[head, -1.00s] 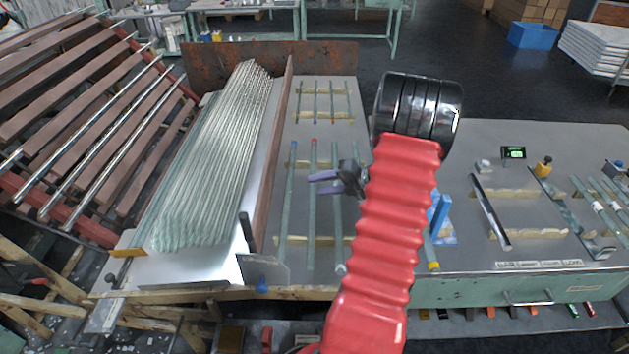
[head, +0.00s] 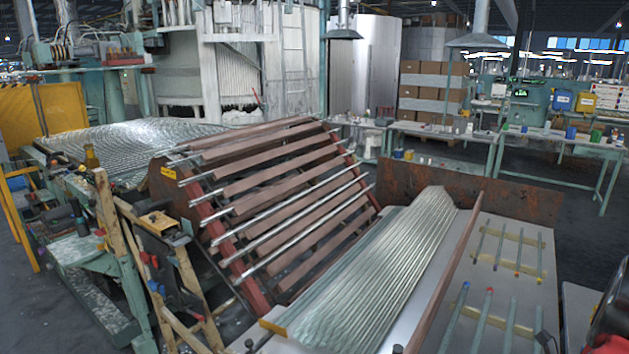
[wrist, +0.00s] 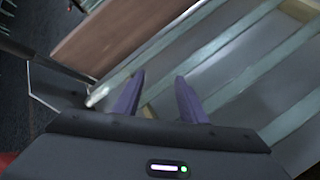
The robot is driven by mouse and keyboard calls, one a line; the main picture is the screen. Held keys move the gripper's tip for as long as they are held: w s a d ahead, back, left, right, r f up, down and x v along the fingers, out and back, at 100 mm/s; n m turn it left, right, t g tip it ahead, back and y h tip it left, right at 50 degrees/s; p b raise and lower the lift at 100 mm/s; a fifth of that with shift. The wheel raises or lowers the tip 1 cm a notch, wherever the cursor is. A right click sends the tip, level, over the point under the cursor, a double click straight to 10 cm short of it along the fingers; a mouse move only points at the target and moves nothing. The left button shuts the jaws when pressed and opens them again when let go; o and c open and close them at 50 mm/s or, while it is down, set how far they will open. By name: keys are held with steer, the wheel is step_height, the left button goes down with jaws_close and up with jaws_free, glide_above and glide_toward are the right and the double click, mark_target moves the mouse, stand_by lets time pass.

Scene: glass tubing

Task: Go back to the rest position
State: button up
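My gripper (wrist: 158,97) shows in the wrist view with its two purple fingers apart and nothing between them. Pale glass tubes (wrist: 235,92) lie beyond and to the right of the fingers, on a grey surface. I cannot tell the exact height of the fingers above them. In the head view only a piece of my red and black arm shows at the lower right edge, and the fingers are not clearly seen there. Tubes with blue and red ends (head: 480,318) lie on wooden strips on the grey table (head: 500,285) near that edge.
A thick bundle of glass tubes (head: 390,270) lies left of a brown divider (head: 447,275). A sloped rack with brown slats (head: 275,195) stands further left. A rusty plate (head: 520,200) closes the table's back. Dark floor is free behind it.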

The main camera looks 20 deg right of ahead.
steer(key=s+a+r+m+g+h, duration=0.1)
steer(key=s+a+r+m, duration=0.1)
steer(key=a+r+m, duration=0.6)
steer(key=s+a+r+m+g+h, duration=0.1)
steer(key=s+a+r+m, duration=0.2)
steer(key=a+r+m, duration=0.5)
steer(key=s+a+r+m+g+h, duration=0.1)
steer(key=a+r+m, duration=0.7)
steer(key=a+m, duration=1)
steer(key=s+a+h, duration=0.1)
steer(key=a, duration=0.5)
steer(key=shift+s+r, duration=0.35)
steer(key=shift+r, duration=0.05)
steer(key=shift+d, duration=0.1)
